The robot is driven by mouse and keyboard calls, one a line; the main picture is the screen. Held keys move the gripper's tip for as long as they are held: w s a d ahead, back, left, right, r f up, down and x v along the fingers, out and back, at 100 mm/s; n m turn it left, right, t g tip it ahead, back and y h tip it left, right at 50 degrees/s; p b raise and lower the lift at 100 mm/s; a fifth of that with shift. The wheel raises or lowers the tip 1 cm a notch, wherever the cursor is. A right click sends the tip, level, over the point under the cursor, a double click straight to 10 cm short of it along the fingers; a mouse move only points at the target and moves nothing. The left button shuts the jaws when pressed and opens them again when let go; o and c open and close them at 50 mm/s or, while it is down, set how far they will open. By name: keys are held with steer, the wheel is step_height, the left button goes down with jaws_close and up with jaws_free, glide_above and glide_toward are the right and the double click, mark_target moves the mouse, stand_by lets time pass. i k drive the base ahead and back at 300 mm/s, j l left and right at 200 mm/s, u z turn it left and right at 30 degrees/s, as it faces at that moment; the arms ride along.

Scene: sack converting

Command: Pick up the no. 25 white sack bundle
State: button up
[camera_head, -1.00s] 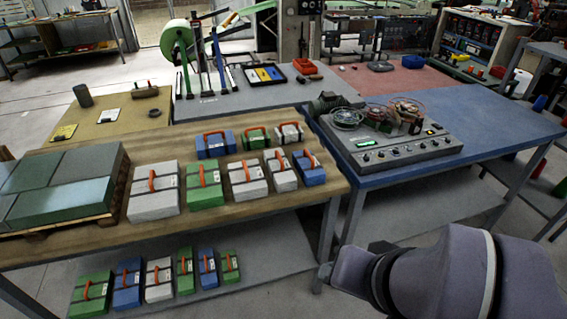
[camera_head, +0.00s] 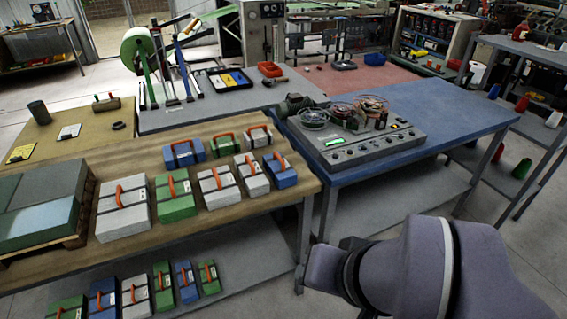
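Several white sack bundles with dark straps and orange handles stand on the wooden-topped table at left. A large white bundle (camera_head: 123,210) is next to the pallet, two smaller ones (camera_head: 215,187) (camera_head: 252,176) are in the front row, and one white bundle (camera_head: 259,138) is at the back right. Another white bundle (camera_head: 137,298) is on the lower shelf, cut by the bottom edge. Their labels are too small to read, so I cannot tell which is no. 25. My purple-grey arm shows at bottom right; my gripper is not in view.
Green bundles (camera_head: 175,196) and blue bundles (camera_head: 281,170) stand among the white ones. A pallet stack (camera_head: 40,210) fills the table's left end. The blue table (camera_head: 440,110) at right carries a grey machine (camera_head: 360,145). Grey floor is open at lower right.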

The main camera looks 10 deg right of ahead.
mark_target(254, 181)
steer(key=i+j, duration=0.25)
steer(key=i, duration=0.2)
steer(key=i+j, duration=0.25)
steer(key=i, duration=0.2)
steer(key=i+j+z, duration=0.1)
steer(key=i+j, duration=0.15)
steer(key=i, duration=0.15)
